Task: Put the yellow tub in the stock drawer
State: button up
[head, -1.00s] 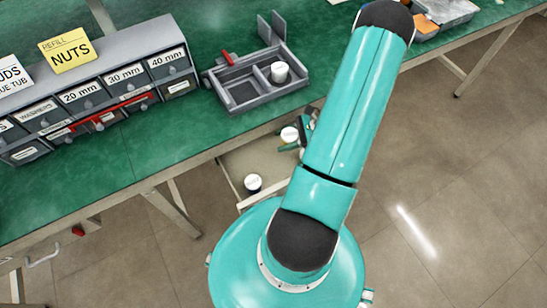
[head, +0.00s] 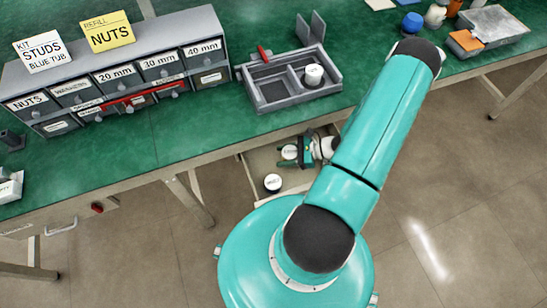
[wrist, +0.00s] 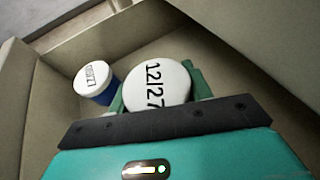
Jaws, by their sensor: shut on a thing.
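My gripper (head: 296,153) is shut on a tub with a white lid (wrist: 157,82). The lid has black print that looks like 12/27. The tub's side is hidden by the lid and the green fingers, so its colour cannot be told. In the head view the held tub (head: 289,152) is over the inside of the open drawer (head: 256,162) below the bench edge. In the wrist view the drawer walls (wrist: 75,42) surround it. Whether its base touches the drawer floor cannot be told.
A blue tub with a white lid (wrist: 93,82) stands in the drawer, left of the held tub; it also shows in the head view (head: 272,183). On the bench are a grey tray (head: 272,93) with a white-lidded tub (head: 313,75) and a labelled drawer cabinet (head: 160,40).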

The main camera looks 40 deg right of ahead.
aim_at(273, 162)
jog(key=x, duration=0.4)
jog(key=shift+w+f, duration=0.1)
jog(key=shift+f, duration=0.3)
jog(key=shift+w+a+f, duration=0.15)
jog(key=shift+f, duration=0.15)
jog(key=shift+f, duration=0.1)
jog(key=o, duration=1)
